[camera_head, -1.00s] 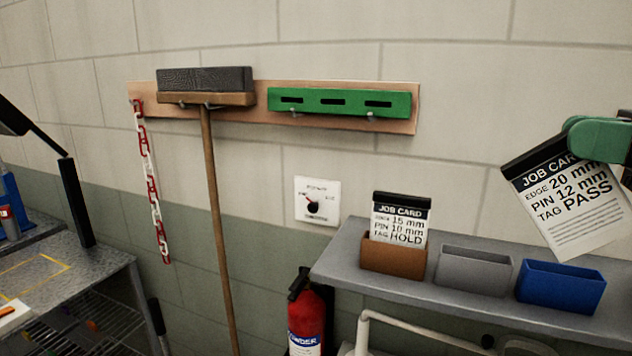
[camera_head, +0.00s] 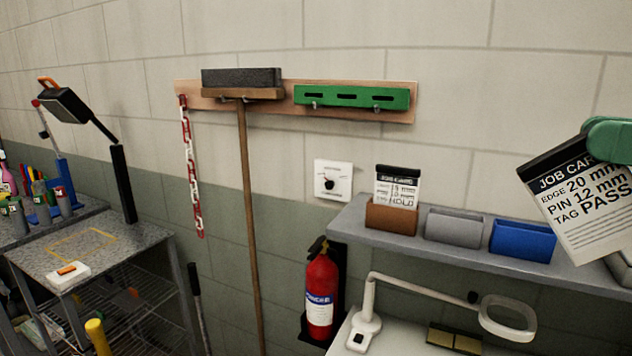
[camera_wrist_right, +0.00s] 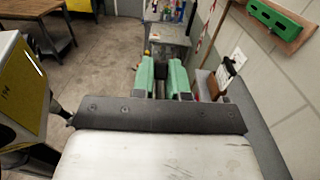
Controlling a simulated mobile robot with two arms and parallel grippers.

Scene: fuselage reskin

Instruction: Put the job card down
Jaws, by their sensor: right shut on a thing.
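My right gripper (camera_head: 608,140) has green fingers and is shut on a white job card (camera_head: 585,205) with a black top band. The card reads edge 20 mm, pin 12 mm, tag PASS, and hangs tilted at the right edge of the head view, in front of the shelf. In the right wrist view the green fingers (camera_wrist_right: 160,78) show, but the card is not clearly seen. A second job card (camera_head: 397,186), tag HOLD, stands in the brown holder (camera_head: 391,219) on the grey shelf (camera_head: 350,215). My left gripper is not in view.
A grey holder (camera_head: 454,228) and a blue holder (camera_head: 522,241) stand on the shelf, with no card showing. Below are a magnifier lamp (camera_head: 507,318) and a fire extinguisher (camera_head: 321,290). A workbench (camera_head: 130,245) is at left. A yellow cabinet (camera_wrist_right: 20,85) shows in the wrist view.

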